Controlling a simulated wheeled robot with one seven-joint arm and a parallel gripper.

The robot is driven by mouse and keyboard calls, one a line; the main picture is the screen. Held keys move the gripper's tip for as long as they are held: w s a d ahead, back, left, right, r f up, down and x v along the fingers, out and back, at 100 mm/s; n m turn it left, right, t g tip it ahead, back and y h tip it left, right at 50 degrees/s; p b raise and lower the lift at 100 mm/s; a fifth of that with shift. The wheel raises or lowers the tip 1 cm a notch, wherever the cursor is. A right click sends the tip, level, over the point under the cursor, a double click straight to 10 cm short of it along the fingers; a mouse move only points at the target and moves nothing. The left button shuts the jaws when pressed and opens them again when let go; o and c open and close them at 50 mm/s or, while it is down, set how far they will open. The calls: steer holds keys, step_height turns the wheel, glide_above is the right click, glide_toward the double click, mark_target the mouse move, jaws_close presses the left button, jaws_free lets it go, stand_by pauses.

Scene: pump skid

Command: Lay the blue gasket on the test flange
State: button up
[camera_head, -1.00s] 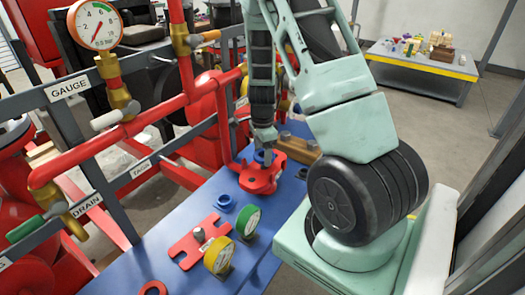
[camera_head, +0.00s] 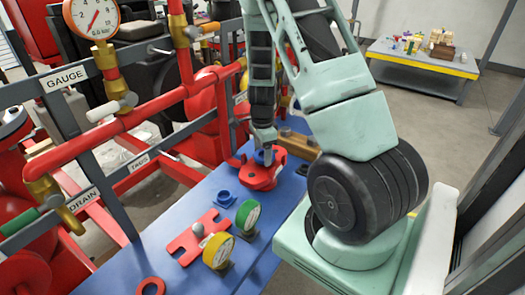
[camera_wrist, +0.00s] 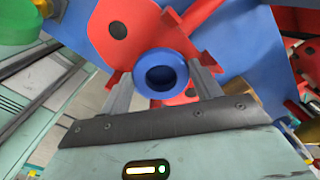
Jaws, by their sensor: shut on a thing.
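My gripper (camera_head: 264,148) is shut on a blue gasket (camera_wrist: 160,73), a thick ring held between the two fingertips in the wrist view. The gasket hides part of the red test flange (camera_head: 263,175) behind it. In the wrist view the flange (camera_wrist: 128,28) is a red plate with dark holes. In the head view my gripper is right over the flange, which stands on the blue bench. I cannot tell whether the gasket touches the flange.
Red pipes (camera_head: 150,118) and grey rails stand to the left.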

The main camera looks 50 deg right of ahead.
steer(key=shift+f+b, duration=0.65)
steer(key=shift+f, duration=0.3)
steer(key=o, duration=1.1)
steer(key=shift+c, duration=0.2)
steer(key=shift+r, duration=0.1)
step_height(320, 180, up, 17)
steer(key=shift+r+b, duration=0.15)
steer(key=shift+b, duration=0.2)
